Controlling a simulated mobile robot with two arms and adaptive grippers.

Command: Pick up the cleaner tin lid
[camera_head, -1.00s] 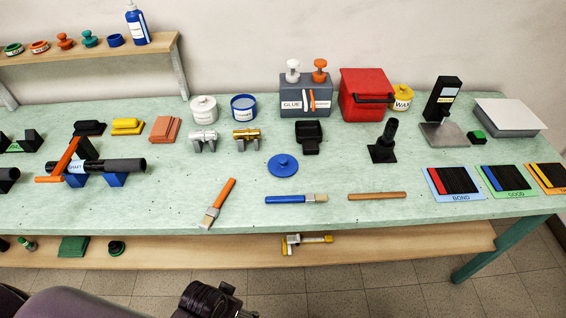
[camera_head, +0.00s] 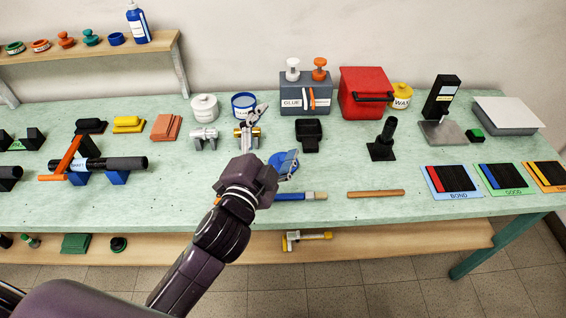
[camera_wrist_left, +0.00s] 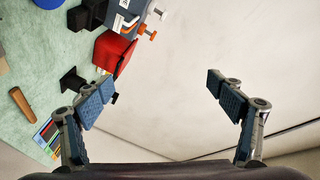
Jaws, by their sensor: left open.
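The blue round lid (camera_head: 278,160) lies on the green bench, partly covered by my left gripper in the head view. In the left wrist view a blue rounded piece, which looks like the lid (camera_wrist_left: 48,3), is cut off at the top edge. An open blue tin (camera_head: 244,106) stands farther back. My left gripper (camera_head: 276,136) is open and empty, over the bench by the lid, one finger in front of it in the picture. In the left wrist view its fingers (camera_wrist_left: 160,94) are wide apart with bare wall between them. My right gripper is not in view.
The glue box (camera_head: 305,97) and red box (camera_head: 366,94) stand behind.

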